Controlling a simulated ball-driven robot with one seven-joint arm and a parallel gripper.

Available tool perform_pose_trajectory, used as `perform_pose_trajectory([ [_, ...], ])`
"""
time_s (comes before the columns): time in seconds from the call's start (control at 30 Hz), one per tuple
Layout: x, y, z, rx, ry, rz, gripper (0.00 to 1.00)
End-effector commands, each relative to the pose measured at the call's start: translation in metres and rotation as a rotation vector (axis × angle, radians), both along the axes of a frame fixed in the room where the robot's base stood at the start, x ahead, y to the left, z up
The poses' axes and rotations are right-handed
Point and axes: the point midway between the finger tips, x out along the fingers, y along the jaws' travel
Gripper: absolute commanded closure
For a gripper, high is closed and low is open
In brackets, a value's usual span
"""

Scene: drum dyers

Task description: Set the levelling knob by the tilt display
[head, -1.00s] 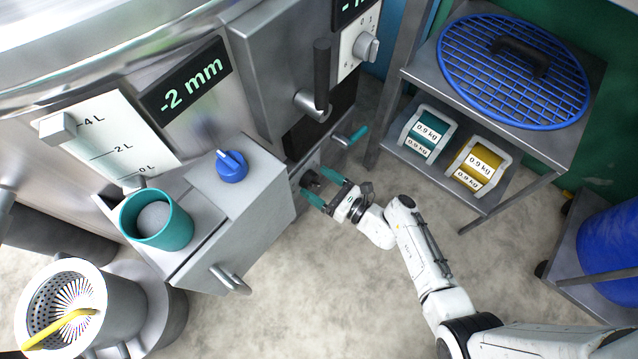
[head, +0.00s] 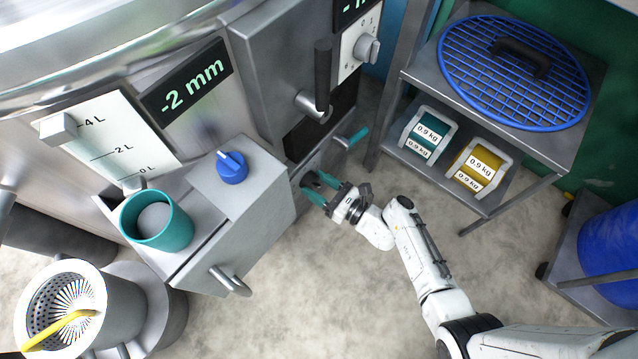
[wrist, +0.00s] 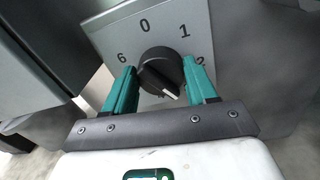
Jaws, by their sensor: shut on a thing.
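The levelling knob (wrist: 160,72) is a black round knob on a pale dial plate (wrist: 115,22) marked 6, 0, 1 and 2 around it; lower marks are mostly hidden. Its white pointer line faces down and slightly right in the wrist view. My gripper (wrist: 162,88) is shut on the knob, one teal finger on each side. In the head view my gripper (head: 315,187) is at the low front of the machine, and the knob is small and partly covered. A dark display (head: 187,80) above reads -2 mm in green digits.
A blue knob (head: 232,167) and a teal cup (head: 157,222) sit on the grey box to the left. A teal-handled lever (head: 355,138) is close above my gripper. A second display (head: 350,10) is cut off at the top. Open floor lies below.

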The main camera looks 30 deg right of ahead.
Motion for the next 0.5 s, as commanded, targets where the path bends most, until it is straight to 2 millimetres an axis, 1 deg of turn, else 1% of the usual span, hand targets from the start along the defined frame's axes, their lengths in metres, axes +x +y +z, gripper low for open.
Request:
perform_pose_trajectory([
  [0.03, 0.0012, -0.0048, -0.0008, -0.002, 0.003, -0.013, 0.74],
  [0.27, 0.0015, -0.0059, -0.0004, 0.035, 0.015, -0.015, 0.74],
  [0.5, 0.0024, -0.0077, 0.0001, 0.168, 0.06, -0.018, 0.74],
])
